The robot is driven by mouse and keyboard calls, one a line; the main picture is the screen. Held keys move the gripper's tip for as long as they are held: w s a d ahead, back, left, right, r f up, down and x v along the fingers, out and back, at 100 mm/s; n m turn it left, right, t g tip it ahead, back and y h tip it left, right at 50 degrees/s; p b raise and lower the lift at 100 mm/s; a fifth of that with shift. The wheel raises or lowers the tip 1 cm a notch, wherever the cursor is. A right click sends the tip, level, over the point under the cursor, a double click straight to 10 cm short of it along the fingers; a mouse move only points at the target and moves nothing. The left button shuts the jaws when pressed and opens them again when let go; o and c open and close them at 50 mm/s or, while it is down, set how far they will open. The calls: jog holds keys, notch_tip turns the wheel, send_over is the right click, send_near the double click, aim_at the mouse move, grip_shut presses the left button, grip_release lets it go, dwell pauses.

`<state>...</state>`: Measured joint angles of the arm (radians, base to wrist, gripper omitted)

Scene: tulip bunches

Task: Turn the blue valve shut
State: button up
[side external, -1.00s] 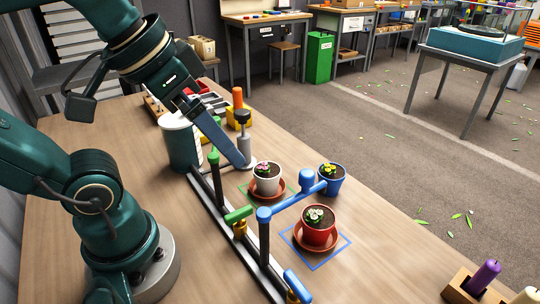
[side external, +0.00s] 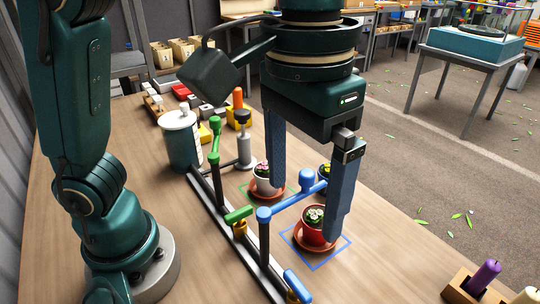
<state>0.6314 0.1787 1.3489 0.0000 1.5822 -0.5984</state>
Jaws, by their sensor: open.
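The blue valve handle (side external: 298,286) sits on a brass body (side external: 291,297) at the front end of the dark rail. It lies roughly in line with the rail. A blue pipe arm (side external: 285,202) runs from a black post toward the pots. The green valve handle (side external: 238,215) farther back lies across the rail. My gripper (side external: 307,214) is open and empty, pointing down, its fingers wide apart over the pots. It is behind and right of the blue valve handle, apart from it. One finger stands in front of the red pot, the other near the white pot.
A red pot (side external: 313,232) stands on a saucer inside a blue outlined square. A white pot (side external: 263,184) stands in a green outline, and a blue pot is mostly hidden by my gripper. A green pipe arm (side external: 215,135) rises behind.

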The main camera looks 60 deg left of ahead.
aim_at(297, 284)
jog(key=f, duration=0.5)
jog(key=d+f, duration=0.1)
jog(key=f, duration=0.9)
jog(key=shift+s+d, duration=0.15)
jog(key=c, duration=1.4)
